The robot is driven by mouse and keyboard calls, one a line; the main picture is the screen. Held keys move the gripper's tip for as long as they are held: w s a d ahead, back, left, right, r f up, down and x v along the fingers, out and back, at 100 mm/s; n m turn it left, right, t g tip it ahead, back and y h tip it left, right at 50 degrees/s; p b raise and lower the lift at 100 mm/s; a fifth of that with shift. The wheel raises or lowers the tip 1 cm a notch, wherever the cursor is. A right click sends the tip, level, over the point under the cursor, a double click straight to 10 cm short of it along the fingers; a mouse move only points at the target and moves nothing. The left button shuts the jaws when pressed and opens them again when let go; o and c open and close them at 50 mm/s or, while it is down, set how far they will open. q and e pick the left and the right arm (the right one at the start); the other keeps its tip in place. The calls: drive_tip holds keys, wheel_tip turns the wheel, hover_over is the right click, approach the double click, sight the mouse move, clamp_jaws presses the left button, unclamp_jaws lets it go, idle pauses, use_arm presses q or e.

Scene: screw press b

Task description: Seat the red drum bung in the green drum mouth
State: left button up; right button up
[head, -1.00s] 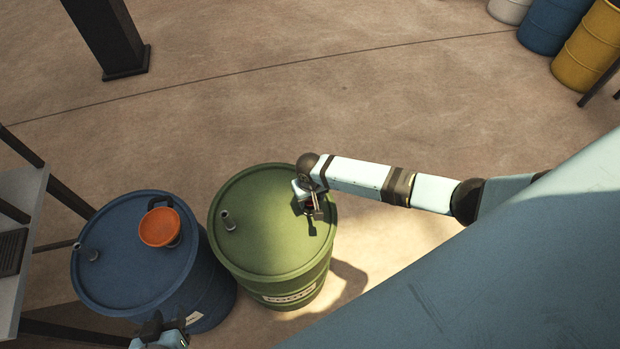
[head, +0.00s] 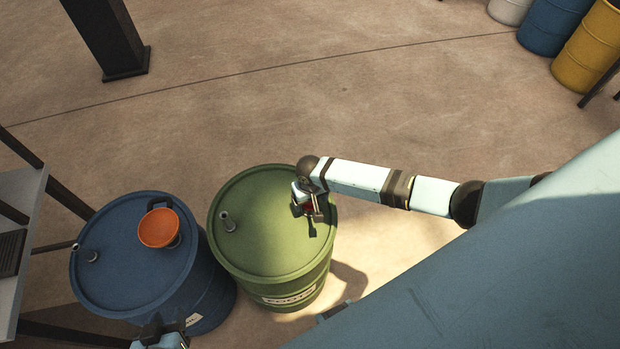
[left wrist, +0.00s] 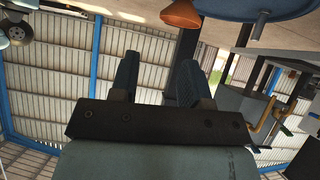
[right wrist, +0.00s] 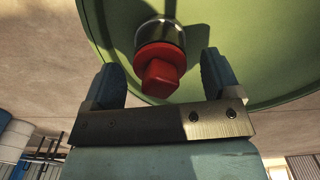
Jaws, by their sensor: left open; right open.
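The green drum (head: 262,250) stands upright in the middle of the head view. Its mouth, a short metal neck (right wrist: 160,33), shows in the right wrist view. The red bung (right wrist: 160,68) sits at that neck, its square head toward my right gripper. How deep it sits I cannot tell. My right gripper (right wrist: 165,75) is open, its fingers on either side of the bung with visible gaps. In the head view my right gripper (head: 312,222) is over the drum's right side and mostly hides the bung. My left gripper (left wrist: 155,75) is open and empty, low by the blue drum.
A blue drum (head: 120,270) stands left of the green drum, with an orange funnel (head: 158,228) on its top. A grey bench (head: 25,230) is at the far left.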

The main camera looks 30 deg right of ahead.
drive_tip(key=shift+r, duration=0.2)
use_arm(q)
drive_tip(key=shift+s+a+f+m+p, duration=0.25)
drive_tip(key=shift+s+f+m+p, duration=0.05)
drive_tip(key=shift+p, duration=0.3)
use_arm(e)
wheel_tip(320, 180, up, 13)
drive_tip(key=shift+r, duration=0.2)
drive_tip(key=shift+a, duration=0.1)
drive_tip(key=s+a+n+t+y+p, duration=0.2)
drive_tip(key=s+a+t+y+p, duration=0.15)
drive_tip(key=s+a, duration=0.45)
use_arm(q)
wheel_tip(320, 180, up, 6)
drive_tip(key=p, duration=0.3)
drive_tip(key=shift+a, duration=0.25)
use_arm(e)
drive_tip(key=s+d+r+n+t, duration=0.2)
drive_tip(key=s+d+r+t, duration=0.1)
drive_tip(key=s+r+t, duration=0.4)
drive_tip(key=s, duration=0.3)
drive_tip(key=shift+s, duration=0.35)
use_arm(q)
drive_tip(key=shift+r, duration=0.1)
use_arm(e)
drive_tip(key=shift+r+t, duration=0.1)
drive_tip(key=shift+t, duration=0.15)
